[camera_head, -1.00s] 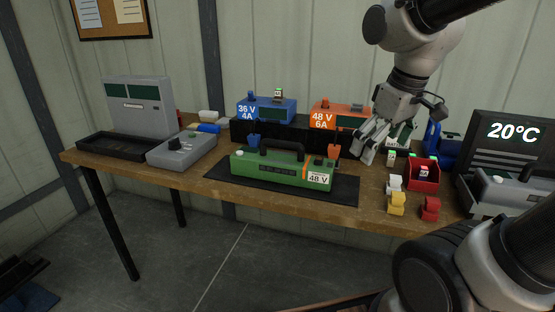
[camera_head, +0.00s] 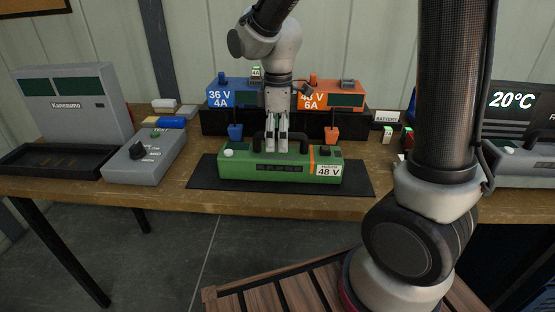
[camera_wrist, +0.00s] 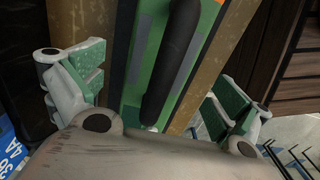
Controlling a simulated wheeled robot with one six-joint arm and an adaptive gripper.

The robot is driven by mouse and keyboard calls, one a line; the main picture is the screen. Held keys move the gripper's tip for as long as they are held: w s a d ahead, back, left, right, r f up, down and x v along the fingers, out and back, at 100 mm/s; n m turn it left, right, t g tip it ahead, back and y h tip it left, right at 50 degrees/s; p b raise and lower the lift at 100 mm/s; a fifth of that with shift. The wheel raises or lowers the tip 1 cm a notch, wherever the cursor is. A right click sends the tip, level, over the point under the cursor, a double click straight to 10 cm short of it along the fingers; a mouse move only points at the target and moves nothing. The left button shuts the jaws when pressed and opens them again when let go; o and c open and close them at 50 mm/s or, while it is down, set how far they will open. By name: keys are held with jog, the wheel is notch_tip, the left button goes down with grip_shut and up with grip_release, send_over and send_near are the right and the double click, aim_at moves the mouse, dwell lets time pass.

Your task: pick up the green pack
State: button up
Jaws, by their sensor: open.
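The green pack (camera_head: 240,172) lies on a black mat (camera_head: 202,177) on the wooden table, with a black handle on top and a "48 V" label at its right end. My gripper (camera_head: 277,150) points down over the middle of the pack, at the handle. In the wrist view the black handle (camera_wrist: 172,60) runs between the two open fingers, with the green pack (camera_wrist: 143,68) beneath it. Neither finger visibly touches the handle in the wrist view; the head view is too small to tell.
Behind the pack stand a blue 36 V charger (camera_head: 222,93) and an orange 48 V charger (camera_head: 346,98). A grey box with a knob (camera_head: 145,160) sits left, beside a black tray (camera_head: 62,172). My arm hides part of the table's right side.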

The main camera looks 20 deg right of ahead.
aim_at(280, 154)
jog(key=f, duration=0.6)
jog(key=shift+s+d+f, duration=0.1)
jog(key=shift+s+d, duration=0.05)
jog(key=shift+d, duration=0.1)
jog(key=c, duration=1.9)
jog(key=shift+c, duration=0.9)
jog(key=shift+r, duration=0.2)
